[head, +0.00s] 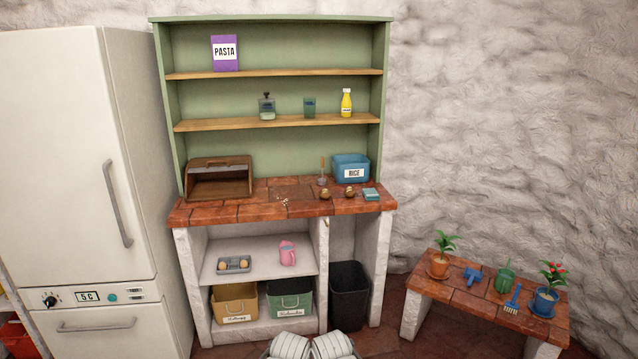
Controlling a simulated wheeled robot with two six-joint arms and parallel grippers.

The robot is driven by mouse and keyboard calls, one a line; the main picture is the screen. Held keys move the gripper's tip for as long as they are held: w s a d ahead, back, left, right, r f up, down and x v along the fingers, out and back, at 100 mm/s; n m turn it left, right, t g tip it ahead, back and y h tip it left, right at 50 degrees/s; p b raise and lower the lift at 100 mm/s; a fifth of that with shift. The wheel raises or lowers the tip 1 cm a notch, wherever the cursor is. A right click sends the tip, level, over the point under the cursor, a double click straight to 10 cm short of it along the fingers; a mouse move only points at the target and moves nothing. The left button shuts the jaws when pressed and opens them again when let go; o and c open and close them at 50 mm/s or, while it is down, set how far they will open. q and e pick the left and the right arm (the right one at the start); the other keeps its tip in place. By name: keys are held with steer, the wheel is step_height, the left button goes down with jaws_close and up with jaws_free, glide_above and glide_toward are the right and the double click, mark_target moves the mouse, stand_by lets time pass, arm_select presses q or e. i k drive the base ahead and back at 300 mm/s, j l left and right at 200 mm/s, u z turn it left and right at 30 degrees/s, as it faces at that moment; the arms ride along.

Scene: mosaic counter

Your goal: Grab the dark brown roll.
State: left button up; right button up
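Two small, round brown things sit on the tiled counter (250,204), right of its middle. One brown thing (325,194) is on the left and the other brown thing (349,191) is just to its right, a little farther back. They are too small for me to tell whether either is the dark brown roll. A brown wooden bread box (219,179) stands at the counter's left end; its inside is dark and I make out no roll there.
A blue rice bin (351,167) stands behind the brown things. A small teal block (371,194) lies to their right. Small pale bits (284,203) lie mid-counter. Above are shelves (275,124); a fridge (75,170) stands left and a low bench (455,293) with plants right.

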mark_target(324, 193)
steer(key=i+j+z, duration=0.85)
steer(key=i, duration=0.15)
steer(key=i+j+z, duration=0.4)
steer(key=j, duration=0.25)
steer(key=i+j, duration=0.15)
steer(key=i, duration=0.15)
steer(key=i+j+z, duration=0.15)
steer(key=i+j, duration=0.05)
steer(key=i, duration=0.15)
